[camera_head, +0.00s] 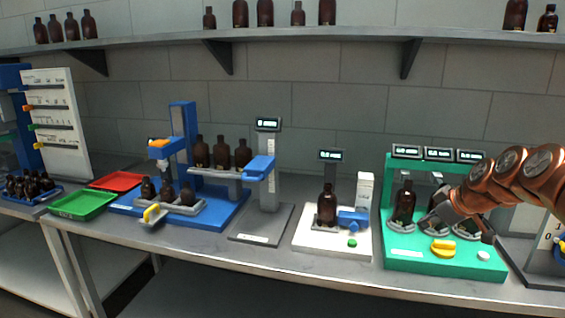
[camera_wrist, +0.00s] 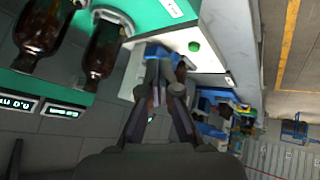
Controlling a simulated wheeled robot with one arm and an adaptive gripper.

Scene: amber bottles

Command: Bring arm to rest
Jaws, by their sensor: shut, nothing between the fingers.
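My copper-coloured arm (camera_head: 510,172) reaches in from the right of the head view, over the green station (camera_head: 400,256). My gripper is at its end, in front of the station's bottles; in the head view its fingers are small and dark. In the wrist view my gripper (camera_wrist: 165,95) shows its two dark fingers close together with nothing between them. An amber bottle (camera_head: 403,200) stands on the left of the green station. Other bottles there are partly hidden by my arm. Two amber bottles (camera_wrist: 105,48) also show at the upper left of the wrist view.
A white station (camera_head: 308,240) holds one amber bottle (camera_head: 327,205) left of the green one. Further left are a grey stand (camera_head: 262,222), a blue station (camera_head: 215,222), a green tray (camera_head: 82,206) and a red tray (camera_head: 116,181). A shelf (camera_head: 290,40) with bottles runs above.

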